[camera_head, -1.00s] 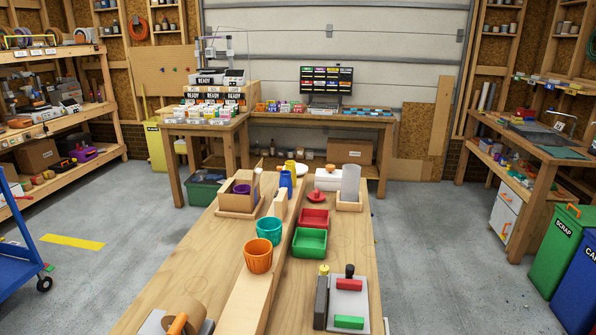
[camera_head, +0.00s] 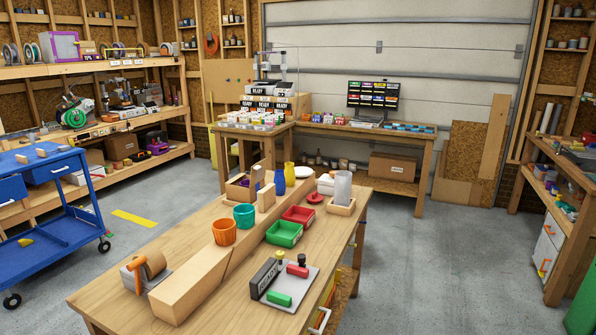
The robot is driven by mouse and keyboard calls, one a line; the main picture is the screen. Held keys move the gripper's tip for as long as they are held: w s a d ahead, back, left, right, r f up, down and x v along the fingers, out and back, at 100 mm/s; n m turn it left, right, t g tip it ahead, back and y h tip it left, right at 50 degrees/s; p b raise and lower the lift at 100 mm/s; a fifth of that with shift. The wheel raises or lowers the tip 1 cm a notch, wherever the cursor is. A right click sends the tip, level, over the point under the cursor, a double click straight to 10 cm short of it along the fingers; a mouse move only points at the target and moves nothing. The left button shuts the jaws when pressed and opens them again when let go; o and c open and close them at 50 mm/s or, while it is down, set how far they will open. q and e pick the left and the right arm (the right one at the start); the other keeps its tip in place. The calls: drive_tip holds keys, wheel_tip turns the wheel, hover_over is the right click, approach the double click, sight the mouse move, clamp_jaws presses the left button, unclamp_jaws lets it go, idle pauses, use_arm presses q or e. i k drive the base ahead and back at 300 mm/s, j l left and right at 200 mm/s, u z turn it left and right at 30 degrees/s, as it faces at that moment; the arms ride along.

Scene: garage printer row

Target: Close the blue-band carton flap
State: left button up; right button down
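I cannot make out a carton with a blue band in the head view. A small brown open box (camera_head: 237,188) with a purple thing in it stands at the far left end of the workbench (camera_head: 130,292). A brown carton (camera_head: 393,167) sits on the shelf under the back table. Another brown carton (camera_head: 121,146) sits on the left shelving. No blue band shows on any of these. Neither of my grippers is in view.
The workbench holds orange (camera_head: 224,232) and teal (camera_head: 244,216) cups, a red bin (camera_head: 298,215), a green bin (camera_head: 284,234) and a tape dispenser (camera_head: 146,270). A blue cart (camera_head: 45,195) stands at the left. The floor (camera_head: 185,190) between cart and bench is clear.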

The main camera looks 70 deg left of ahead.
sight(258, 173)
drive_tip(key=i+l+u, duration=0.1)
drive_tip(key=i+u, duration=0.3)
drive_tip(key=i+l+u, duration=0.25)
drive_tip(key=i+u, duration=0.4)
drive_tip(key=u, duration=0.2)
drive_tip(key=i+u, duration=0.25)
drive_tip(key=u, duration=0.15)
drive_tip(key=i+u, duration=0.25)
drive_tip(key=u, duration=0.2)
drive_tip(key=i+l+u, duration=0.2)
drive_tip(key=u, duration=0.2)
drive_tip(key=i+l+u, duration=0.15)
drive_tip(key=l+u, duration=0.15)
drive_tip(key=u, duration=0.15)
